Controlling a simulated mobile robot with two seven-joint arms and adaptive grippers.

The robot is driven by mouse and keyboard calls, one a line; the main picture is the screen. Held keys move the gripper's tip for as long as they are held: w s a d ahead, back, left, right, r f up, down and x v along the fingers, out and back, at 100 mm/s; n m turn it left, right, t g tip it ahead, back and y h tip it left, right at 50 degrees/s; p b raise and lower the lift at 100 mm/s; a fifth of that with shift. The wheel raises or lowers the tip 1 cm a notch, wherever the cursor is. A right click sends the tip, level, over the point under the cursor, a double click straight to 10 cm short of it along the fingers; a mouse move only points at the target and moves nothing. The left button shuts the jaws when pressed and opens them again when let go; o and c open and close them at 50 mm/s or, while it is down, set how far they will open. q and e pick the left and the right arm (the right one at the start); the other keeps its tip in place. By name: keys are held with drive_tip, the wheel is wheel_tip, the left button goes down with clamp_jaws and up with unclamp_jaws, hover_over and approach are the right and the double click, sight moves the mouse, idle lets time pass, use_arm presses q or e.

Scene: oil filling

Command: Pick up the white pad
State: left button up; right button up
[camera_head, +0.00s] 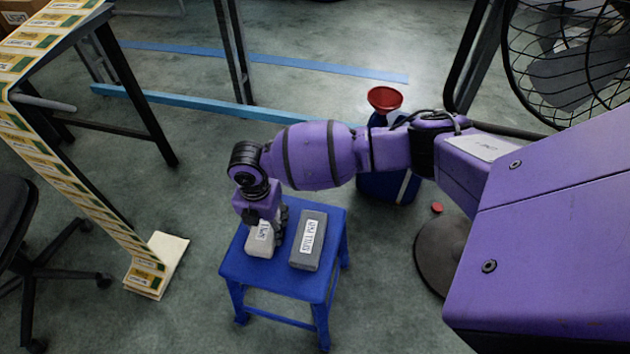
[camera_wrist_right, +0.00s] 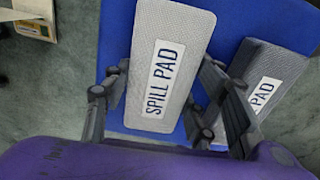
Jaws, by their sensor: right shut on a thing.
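The white pad (camera_head: 259,241) lies on the left part of a blue stool (camera_head: 262,277) in the head view. In the right wrist view the white pad (camera_wrist_right: 165,62) is light grey-white with a "SPILL PAD" label. My right gripper (camera_head: 265,218) is over the pad from above, and its fingers (camera_wrist_right: 160,98) are on both sides of the pad, shut on it. A darker grey pad (camera_head: 308,241) lies just right of it on the stool, and its label shows partly in the wrist view (camera_wrist_right: 268,82). My left gripper is not in view.
A blue container (camera_head: 388,187) with a red funnel (camera_head: 384,98) stands behind the stool. A large fan (camera_head: 572,62) is at upper right, a black chair (camera_head: 40,245) at left.

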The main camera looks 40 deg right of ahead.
sight(264, 223)
drive_tip(key=shift+w+r, duration=0.15)
drive_tip(key=shift+a+r, duration=0.1)
drive_tip(key=shift+r, duration=0.35)
wheel_tip(264, 223, up, 3)
drive_tip(key=shift+w+f+p, duration=0.1)
drive_tip(key=shift+f+p, duration=0.1)
drive_tip(key=shift+p, duration=0.35)
drive_tip(key=s+r+p, duration=0.2)
drive_tip(key=s+r, duration=0.2)
drive_tip(key=s, duration=0.3)
drive_tip(key=s+d+r+p, duration=0.1)
drive_tip(key=s+r+p, duration=0.2)
drive_tip(key=s+r, duration=0.2)
drive_tip(key=shift+s, duration=1.2)
